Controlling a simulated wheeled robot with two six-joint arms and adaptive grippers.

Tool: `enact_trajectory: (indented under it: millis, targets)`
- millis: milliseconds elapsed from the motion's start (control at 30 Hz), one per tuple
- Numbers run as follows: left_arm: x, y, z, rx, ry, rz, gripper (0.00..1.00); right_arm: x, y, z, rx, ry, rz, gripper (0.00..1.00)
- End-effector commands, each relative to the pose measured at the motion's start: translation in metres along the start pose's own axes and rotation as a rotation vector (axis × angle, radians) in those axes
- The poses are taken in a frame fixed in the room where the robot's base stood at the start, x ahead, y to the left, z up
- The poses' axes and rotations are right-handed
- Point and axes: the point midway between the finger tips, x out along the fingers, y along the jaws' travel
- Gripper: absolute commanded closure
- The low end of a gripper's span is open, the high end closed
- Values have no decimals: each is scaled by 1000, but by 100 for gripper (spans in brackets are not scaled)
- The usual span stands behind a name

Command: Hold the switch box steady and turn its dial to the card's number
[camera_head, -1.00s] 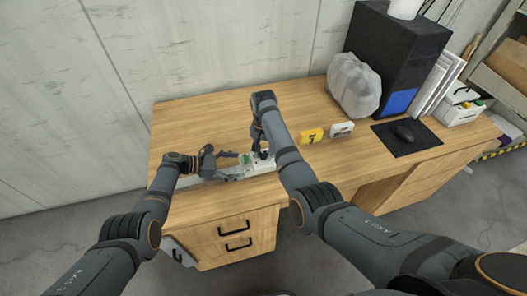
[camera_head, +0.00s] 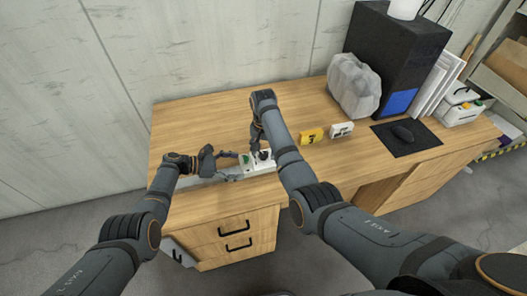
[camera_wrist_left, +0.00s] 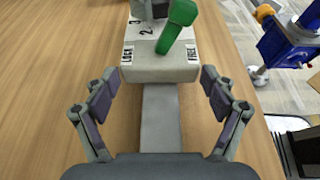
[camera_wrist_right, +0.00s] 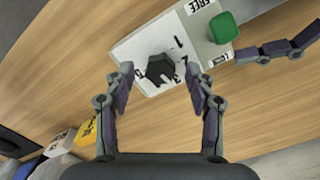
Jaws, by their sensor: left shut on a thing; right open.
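The switch box (camera_head: 262,167) lies on the wooden desk, pale, with a dark dial knob (camera_wrist_right: 160,68) ringed by numbers. A green lever (camera_wrist_left: 176,28) stands on it between the LOCK and FREE labels; which label it is set to, I cannot tell. My left gripper (camera_wrist_left: 162,84) is shut on the box's end, a finger at each side, above a grey bar (camera_wrist_left: 160,115). My right gripper (camera_wrist_right: 160,75) is open around the dial, one finger on each side.
A white block with dark marks (camera_head: 341,130) stands beside the yellow card. The desk's back left is clear.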

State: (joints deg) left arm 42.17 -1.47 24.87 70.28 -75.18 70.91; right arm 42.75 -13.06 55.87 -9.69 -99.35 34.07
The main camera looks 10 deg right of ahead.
Motion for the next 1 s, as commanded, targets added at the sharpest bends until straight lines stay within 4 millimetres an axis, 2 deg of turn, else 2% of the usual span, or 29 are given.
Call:
enact_trajectory:
  millis: [300, 500, 667, 967, 1000]
  targets:
    - [0, 0, 0, -2, 0, 1, 79, -72, -1, -1, 0, 7, -4, 44]
    - [0, 0, 0, -2, 0, 1, 79, -106, 0, -1, 1, 4, -2, 44]
    - [0, 0, 0, -2, 0, 1, 79, -115, 0, -1, 0, 4, -2, 44]
    - [0, 0, 0, -2, 0, 2, 79, -115, 0, -1, 0, 3, -2, 44]
    - [0, 0, 0, -2, 0, 2, 13, -115, 0, -1, 0, 3, -2, 44]
